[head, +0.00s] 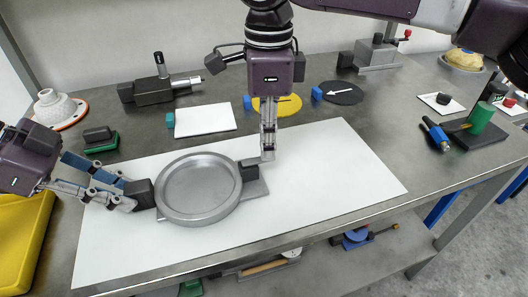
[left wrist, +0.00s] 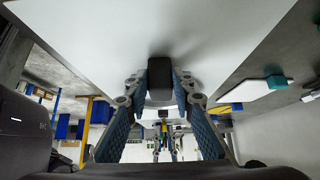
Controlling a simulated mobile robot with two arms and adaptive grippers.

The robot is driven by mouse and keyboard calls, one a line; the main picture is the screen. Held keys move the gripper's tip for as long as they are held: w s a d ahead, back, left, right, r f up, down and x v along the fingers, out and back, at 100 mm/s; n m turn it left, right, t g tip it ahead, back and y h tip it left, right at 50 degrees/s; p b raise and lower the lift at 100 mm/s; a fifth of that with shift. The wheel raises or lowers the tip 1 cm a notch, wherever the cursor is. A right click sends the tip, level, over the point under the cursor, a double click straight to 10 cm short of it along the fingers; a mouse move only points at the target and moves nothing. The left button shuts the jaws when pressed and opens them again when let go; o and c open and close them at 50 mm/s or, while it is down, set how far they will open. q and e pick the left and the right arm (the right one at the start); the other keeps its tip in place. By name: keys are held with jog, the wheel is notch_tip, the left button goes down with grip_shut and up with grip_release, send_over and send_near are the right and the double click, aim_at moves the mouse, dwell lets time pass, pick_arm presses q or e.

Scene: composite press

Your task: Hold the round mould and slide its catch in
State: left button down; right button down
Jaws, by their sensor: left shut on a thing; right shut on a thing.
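The round mould (head: 198,186) is a shallow grey dish lying on the white sheet, with a black handle block (head: 141,194) on its left. My left gripper (head: 132,199) is shut on this block, and in the left wrist view the dark block (left wrist: 159,78) sits between the blue-padded fingers (left wrist: 158,98). On the mould's right side is the catch, with a black block (head: 249,170) on a grey plate (head: 257,188). My right gripper (head: 267,154) points down at the catch, shut on it. Its fingertips partly hide the contact, and the catch's exact position in its guide is hard to tell.
The white sheet (head: 335,175) is clear to the right of the mould. A yellow tray (head: 22,240) stands at the left edge. Behind are a white plate (head: 205,120), a yellow disc (head: 287,105) and a black disc (head: 342,92). A green cylinder (head: 480,117) stands at the right.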

aim_at(254, 160)
jog(key=shift+a, duration=0.15)
jog(key=shift+s+a, duration=0.25)
jog(key=shift+a, duration=0.45)
jog(key=shift+s+a, duration=0.15)
jog(key=shift+a, duration=0.3)
jog(key=c, duration=1.7)
grip_release()
jog(key=shift+c, duration=0.2)
jog(key=shift+d, duration=0.1)
jog(key=shift+r, duration=0.1)
notch_tip(254, 160, up, 12)
